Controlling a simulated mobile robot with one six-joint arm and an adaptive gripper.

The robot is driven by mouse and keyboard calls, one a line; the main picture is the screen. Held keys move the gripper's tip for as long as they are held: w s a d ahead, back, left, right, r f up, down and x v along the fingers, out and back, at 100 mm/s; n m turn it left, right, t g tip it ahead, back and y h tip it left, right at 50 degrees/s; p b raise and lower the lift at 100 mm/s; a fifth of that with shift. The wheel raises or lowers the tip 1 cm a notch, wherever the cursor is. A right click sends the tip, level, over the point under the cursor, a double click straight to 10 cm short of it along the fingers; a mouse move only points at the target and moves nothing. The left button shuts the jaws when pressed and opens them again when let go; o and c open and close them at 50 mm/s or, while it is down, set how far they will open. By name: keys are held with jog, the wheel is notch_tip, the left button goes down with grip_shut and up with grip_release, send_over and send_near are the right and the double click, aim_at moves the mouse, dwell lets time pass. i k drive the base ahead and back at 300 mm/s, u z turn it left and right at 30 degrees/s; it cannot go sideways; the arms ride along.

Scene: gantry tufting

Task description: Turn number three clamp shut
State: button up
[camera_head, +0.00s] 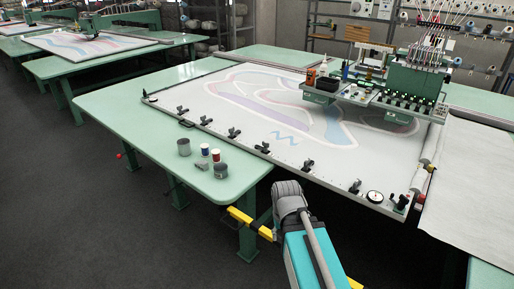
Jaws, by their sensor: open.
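A white tufting frame (190,103) with stretched cloth lies on the green table. Several black clamps sit along its near edge, including one at the left (182,110), one further right (234,133), one near the middle (262,148), one right of the middle (308,165) and one near the right end (355,187). I cannot read any numbers, so I cannot tell which clamp is number three, nor which clamps are open or shut. My arm rises from the bottom edge, short of the frame. My gripper's jaws do not show.
A round dial (375,196) sits near the frame's right corner. The green tufting machine (415,80) stands over the cloth. The left floor is clear.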

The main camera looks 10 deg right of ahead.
aim_at(266, 145)
jog(key=z, duration=0.15)
jog(key=i, duration=0.9)
jog(key=u, duration=0.05)
